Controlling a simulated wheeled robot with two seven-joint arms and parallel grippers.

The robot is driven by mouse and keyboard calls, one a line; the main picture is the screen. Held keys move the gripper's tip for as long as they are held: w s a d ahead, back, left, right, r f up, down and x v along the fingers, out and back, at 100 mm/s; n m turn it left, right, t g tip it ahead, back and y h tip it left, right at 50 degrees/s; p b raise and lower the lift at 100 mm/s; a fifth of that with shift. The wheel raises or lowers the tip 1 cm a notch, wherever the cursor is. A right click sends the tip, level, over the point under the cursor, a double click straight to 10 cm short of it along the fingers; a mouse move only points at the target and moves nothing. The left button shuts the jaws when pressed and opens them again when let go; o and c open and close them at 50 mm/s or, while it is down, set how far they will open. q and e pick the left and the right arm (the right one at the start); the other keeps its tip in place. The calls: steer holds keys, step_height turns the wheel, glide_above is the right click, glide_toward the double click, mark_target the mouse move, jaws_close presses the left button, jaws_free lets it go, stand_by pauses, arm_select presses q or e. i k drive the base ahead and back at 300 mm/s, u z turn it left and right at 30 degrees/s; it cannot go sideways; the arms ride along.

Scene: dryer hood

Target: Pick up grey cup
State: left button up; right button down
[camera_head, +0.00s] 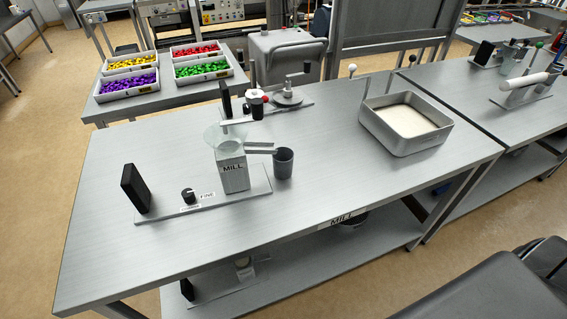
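The grey cup (283,163) is small and dark grey. It stands upright on the metal table (330,185), at the right side of the mill (232,170). The mill's spout (260,148) reaches over to the cup's rim at the upper left. I cannot tell whether they touch. The cup's inside looks dark and I cannot make out any contents. Neither of my grippers shows in this view.
A metal tray (440,143) of white material stands at the table's back right. A black upright plate (134,189) and a knob (188,195) sit left of the mill. A crank device (286,96) stands behind. The tabletop right of the cup is clear.

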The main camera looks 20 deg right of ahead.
mark_target(282, 161)
steer(key=z, duration=3.05)
steer(key=i, duration=3.25)
steer(key=u, duration=3.6)
